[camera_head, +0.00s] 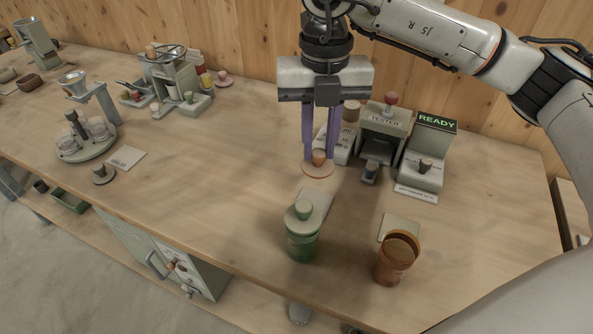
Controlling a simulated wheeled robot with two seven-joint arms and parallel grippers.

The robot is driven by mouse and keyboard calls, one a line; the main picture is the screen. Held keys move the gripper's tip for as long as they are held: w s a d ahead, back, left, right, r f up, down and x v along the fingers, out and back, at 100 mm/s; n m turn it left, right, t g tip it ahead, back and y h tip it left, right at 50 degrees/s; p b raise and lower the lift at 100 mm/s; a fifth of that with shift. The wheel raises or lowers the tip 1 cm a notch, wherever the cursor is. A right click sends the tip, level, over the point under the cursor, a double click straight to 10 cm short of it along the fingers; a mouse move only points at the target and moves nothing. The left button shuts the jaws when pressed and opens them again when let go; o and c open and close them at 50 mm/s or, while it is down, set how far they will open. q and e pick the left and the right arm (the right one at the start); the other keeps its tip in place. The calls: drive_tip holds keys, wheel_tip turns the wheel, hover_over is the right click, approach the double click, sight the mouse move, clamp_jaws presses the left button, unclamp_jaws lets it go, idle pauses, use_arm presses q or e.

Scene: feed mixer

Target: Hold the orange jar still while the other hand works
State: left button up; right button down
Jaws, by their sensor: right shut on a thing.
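The orange jar (392,266) stands upright near the table's front edge, at the lower right. Its top is open and no gripper touches it. My right gripper (319,155) is behind and to the left of the jar, pointing down. Its two purple fingers are shut on the orange knob of a flat round lid (318,170). I cannot tell whether the lid rests on the table or hangs just above it. A green jar (303,244) with a pale lid and green knob stands left of the orange jar. My left gripper is not in view.
A tester (385,130) and a box with a "READY" display (433,140) stand behind, close to my right gripper. A carousel with cups (88,138) and other devices stand at the left. The middle-left of the wooden table (220,175) is clear.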

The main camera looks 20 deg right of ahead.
wheel_tip(320, 180, down, 9)
drive_tip(key=shift+f+p, duration=0.15)
drive_tip(key=shift+p, duration=0.4)
drive_tip(key=shift+w+f, duration=0.15)
drive_tip(key=shift+f, duration=0.1)
drive_tip(key=shift+f, duration=0.1)
drive_tip(key=shift+f+b, duration=0.15)
drive_tip(key=shift+b, duration=0.15)
drive_tip(key=c, duration=1.6)
unclamp_jaws()
drive_tip(key=shift+o, duration=0.2)
wheel_tip(320, 180, up, 13)
drive_tip(key=shift+f, duration=0.2)
